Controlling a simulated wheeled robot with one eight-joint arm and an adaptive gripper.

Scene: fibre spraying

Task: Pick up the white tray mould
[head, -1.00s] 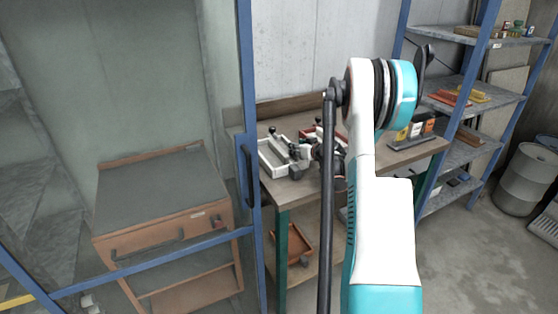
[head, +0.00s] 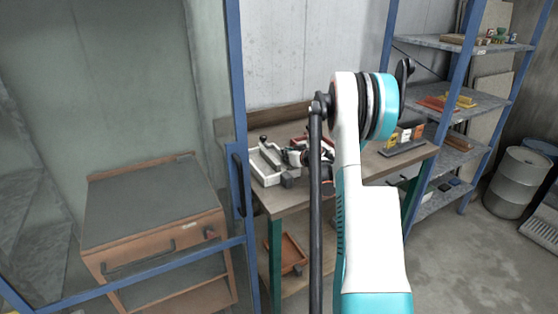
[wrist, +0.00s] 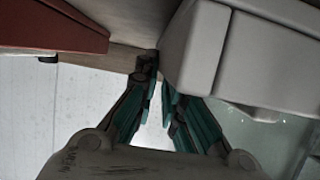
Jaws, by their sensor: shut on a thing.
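The white tray mould (head: 261,174) is at the left end of the workbench in the head view, with a dark knob and grey handle parts on it. Its pale wall (wrist: 240,45) fills the upper right of the wrist view. My gripper (wrist: 160,80) has its teal and dark fingers close together at the tray's near corner, shut on the tray. The exact contact is hard to see. In the head view my arm hides part of the grip. I cannot tell whether the tray is off the bench.
A red tray mould (wrist: 50,28) lies left of the fingers in the wrist view. Blue-framed shelving (head: 461,100) is at right. A blue-framed glass panel and wooden cabinet (head: 152,215) are at left.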

